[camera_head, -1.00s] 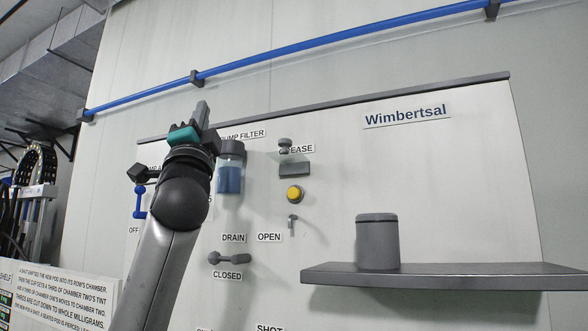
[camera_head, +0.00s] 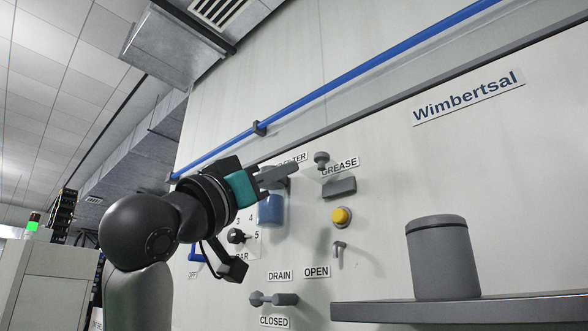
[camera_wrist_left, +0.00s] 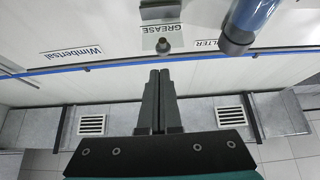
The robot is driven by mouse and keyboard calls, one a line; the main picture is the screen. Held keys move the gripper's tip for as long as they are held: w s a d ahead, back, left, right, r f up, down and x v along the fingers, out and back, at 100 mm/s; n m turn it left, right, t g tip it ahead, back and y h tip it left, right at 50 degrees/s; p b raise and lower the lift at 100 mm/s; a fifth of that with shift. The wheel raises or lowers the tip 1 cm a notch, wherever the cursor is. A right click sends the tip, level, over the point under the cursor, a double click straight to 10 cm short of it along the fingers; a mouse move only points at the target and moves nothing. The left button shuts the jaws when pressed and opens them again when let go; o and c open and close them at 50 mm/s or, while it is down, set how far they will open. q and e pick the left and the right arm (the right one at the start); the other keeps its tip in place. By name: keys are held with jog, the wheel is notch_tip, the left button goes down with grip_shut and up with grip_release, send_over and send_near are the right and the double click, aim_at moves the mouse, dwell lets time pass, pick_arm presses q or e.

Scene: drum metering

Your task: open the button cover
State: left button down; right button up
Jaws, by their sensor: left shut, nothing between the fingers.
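My left gripper (camera_head: 294,171) is shut and empty, its fingertips just left of a small grey knob (camera_head: 321,157) on the wall panel. In the left wrist view, the shut fingers (camera_wrist_left: 160,74) point at the knob (camera_wrist_left: 162,46), with a visible gap. A grey block (camera_head: 339,187) is just below the knob. My right gripper is not in view.
A blue filter cup (camera_head: 271,209) is behind my left gripper, and also close by in the wrist view (camera_wrist_left: 250,18). A small grey lever (camera_head: 339,247) and the drain handle (camera_head: 273,299) are lower down. A shelf (camera_head: 450,309) with a grey canister (camera_head: 442,258) juts out at right.

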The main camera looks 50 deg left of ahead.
aim_at(309, 171)
pick_arm(q)
jog(key=p+x, duration=0.2)
jog(key=x, duration=0.5)
jog(key=shift+w+r+p, duration=0.15)
jog(key=shift+p, duration=0.25)
jog(key=shift+w+r, duration=0.15)
jog(key=shift+w, duration=0.25)
jog(key=f+b, duration=0.1)
jog(key=t+b, duration=0.1)
jog(key=b, duration=0.1)
jog(key=shift+s+f, duration=0.2)
jog(key=shift+f, duration=0.2)
jog(key=shift+s+f, duration=0.15)
